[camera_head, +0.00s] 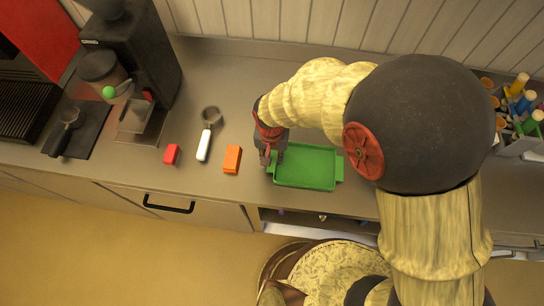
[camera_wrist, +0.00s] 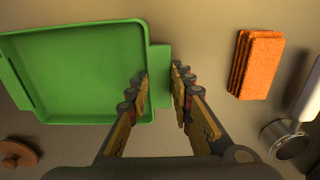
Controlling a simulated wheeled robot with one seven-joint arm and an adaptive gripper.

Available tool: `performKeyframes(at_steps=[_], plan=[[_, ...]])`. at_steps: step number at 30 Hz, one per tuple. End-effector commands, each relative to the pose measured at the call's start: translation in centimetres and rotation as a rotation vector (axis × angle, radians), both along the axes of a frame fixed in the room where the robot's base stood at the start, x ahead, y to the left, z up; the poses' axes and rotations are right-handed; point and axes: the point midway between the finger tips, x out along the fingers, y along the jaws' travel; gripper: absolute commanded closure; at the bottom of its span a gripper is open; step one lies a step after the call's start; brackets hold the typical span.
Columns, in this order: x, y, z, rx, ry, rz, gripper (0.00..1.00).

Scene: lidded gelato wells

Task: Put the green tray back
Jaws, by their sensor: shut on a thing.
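The green tray (camera_head: 305,168) is a shallow rectangular tray with a tab handle at each short end. In the head view it is over the counter near the front edge; I cannot tell whether it rests on the surface or is slightly raised. My gripper (camera_head: 272,153) is at its left end. In the wrist view the tray (camera_wrist: 80,75) fills the left side, and my gripper (camera_wrist: 160,78) has its fingers on either side of the end tab (camera_wrist: 160,65), shut on it. The tray looks empty. The fingers hide part of the tab.
An orange block (camera_head: 232,159), a white-handled portafilter (camera_head: 204,146) and a red block (camera_head: 171,154) lie to the left. A coffee grinder (camera_head: 140,65) stands farther left. An open drawer (camera_head: 325,217) shows below the counter front. A holder with bottles (camera_head: 520,130) is at right.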

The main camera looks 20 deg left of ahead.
Motion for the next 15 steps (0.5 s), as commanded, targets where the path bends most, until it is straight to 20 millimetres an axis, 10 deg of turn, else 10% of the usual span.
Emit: performKeyframes(at_steps=[9, 10, 15], plan=[[0.07, 0.05, -0.18, 0.001, -0.002, 0.0, 1.0], [0.06, 0.04, -0.12, 0.001, -0.002, 0.0, 0.76], [0.06, 0.05, -0.08, 0.001, -0.002, 0.0, 0.67]])
